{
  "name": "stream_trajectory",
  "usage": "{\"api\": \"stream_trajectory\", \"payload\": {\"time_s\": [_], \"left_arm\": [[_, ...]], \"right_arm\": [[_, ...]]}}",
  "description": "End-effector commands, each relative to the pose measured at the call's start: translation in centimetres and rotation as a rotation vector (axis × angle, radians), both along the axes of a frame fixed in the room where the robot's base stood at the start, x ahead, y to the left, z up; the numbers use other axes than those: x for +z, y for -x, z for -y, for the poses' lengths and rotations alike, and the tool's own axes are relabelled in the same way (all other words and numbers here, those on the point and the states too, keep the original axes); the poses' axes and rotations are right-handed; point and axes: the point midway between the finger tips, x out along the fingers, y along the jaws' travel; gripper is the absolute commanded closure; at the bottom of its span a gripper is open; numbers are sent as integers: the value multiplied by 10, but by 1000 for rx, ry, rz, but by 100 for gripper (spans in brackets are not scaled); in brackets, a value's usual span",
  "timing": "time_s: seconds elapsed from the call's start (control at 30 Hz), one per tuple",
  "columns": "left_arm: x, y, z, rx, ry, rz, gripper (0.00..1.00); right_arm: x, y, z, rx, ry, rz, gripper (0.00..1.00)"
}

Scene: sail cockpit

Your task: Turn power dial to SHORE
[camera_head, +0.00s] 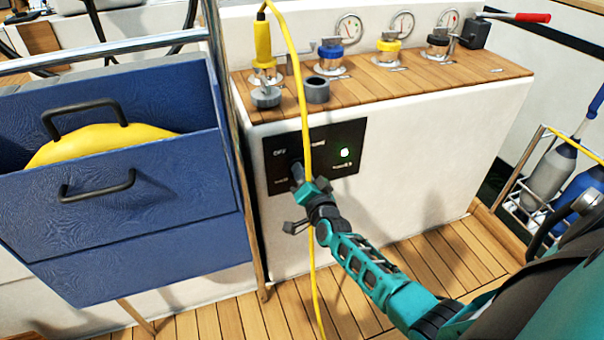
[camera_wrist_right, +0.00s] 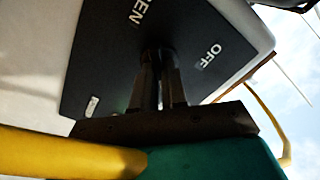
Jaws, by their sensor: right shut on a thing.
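The word SHORE is not clearly readable. My left gripper is not in view.
A yellow cable (camera_head: 304,90) hangs from a yellow plug (camera_head: 263,45) across the panel, close to my right gripper. Gauges and valves line the wooden ledge (camera_head: 430,80). A bottle rack (camera_head: 520,180) is at right.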

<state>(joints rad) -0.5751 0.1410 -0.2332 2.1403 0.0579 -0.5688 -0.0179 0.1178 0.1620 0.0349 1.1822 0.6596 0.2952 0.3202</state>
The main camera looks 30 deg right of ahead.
Motion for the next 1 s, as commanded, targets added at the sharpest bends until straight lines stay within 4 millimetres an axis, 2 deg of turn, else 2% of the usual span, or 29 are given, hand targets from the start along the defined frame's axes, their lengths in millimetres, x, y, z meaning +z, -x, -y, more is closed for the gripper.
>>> {"api": "stream_trajectory", "payload": {"time_s": [0.13, 0.17, 0.4, 0.63, 0.77, 0.87, 1.0], "left_arm": [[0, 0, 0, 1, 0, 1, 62], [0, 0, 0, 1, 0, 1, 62], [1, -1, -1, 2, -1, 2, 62], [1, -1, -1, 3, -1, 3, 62], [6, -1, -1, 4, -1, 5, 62], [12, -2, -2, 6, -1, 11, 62], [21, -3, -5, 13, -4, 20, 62]], "right_arm": [[-1, 1, 0, 0, -6, -2, 100], [-1, 0, -1, 0, -6, -2, 85], [-1, 0, 0, 0, -3, -1, 62], [0, 1, 0, 0, -2, -1, 62], [0, 8, -2, 0, -2, -3, 62], [1, 23, -6, 1, -2, -5, 62], [2, 52, -13, 0, -3, -5, 62]]}}
